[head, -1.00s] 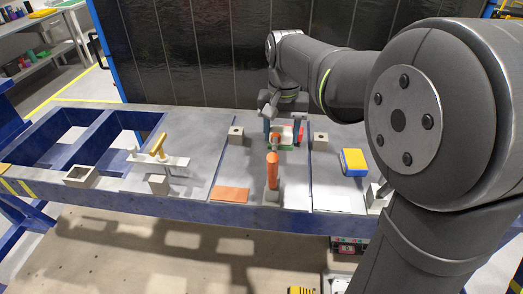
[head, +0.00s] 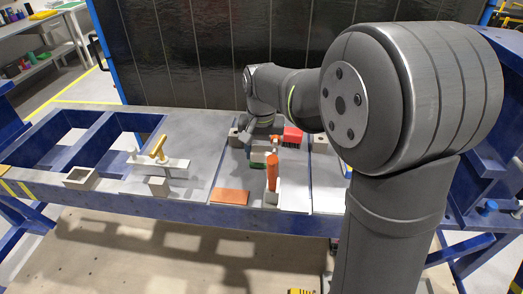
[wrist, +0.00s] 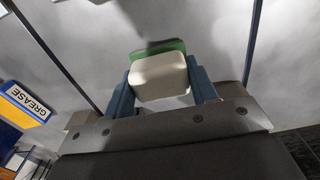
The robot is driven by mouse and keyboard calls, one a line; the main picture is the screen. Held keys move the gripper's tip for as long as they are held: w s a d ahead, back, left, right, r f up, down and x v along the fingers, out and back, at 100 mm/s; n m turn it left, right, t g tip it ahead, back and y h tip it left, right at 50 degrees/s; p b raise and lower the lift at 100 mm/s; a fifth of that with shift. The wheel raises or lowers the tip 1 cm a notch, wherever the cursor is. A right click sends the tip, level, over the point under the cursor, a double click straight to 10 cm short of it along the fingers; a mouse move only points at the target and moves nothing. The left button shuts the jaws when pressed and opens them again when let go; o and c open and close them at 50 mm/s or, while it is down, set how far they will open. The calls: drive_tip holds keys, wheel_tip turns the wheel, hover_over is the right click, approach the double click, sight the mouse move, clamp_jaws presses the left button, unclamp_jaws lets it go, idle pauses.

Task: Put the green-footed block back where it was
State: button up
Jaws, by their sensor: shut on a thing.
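The green-footed block, a pale cream body (wrist: 160,82) with a green foot (wrist: 158,47), sits between the two blue fingers in the wrist view. My gripper (wrist: 163,88) is shut on it from both sides. In the head view my gripper (head: 260,150) is over the middle grey plate, behind the orange-handled clamp (head: 272,172). Only a small green part of the foot (head: 257,158) shows there. The clamp partly hides the block and fingers. I cannot tell whether the foot touches the plate.
A red object (head: 293,136) stands just right of my gripper. A yellow-handled clamp (head: 158,150) and a square open frame (head: 81,178) are to the left. An orange plate (head: 230,197) lies in front. A GREASE box (wrist: 27,104) is at the wrist view's left.

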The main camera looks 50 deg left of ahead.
sight(261, 149)
drive_tip(key=o, duration=0.9)
drive_tip(key=shift+f, duration=0.1)
drive_tip(key=shift+o, duration=0.2)
wheel_tip(261, 149, up, 12)
wheel_tip(261, 149, down, 12)
drive_tip(key=shift+f, duration=0.1)
wheel_tip(261, 149, up, 3)
drive_tip(key=shift+f, duration=0.1)
drive_tip(key=shift+r, duration=0.8)
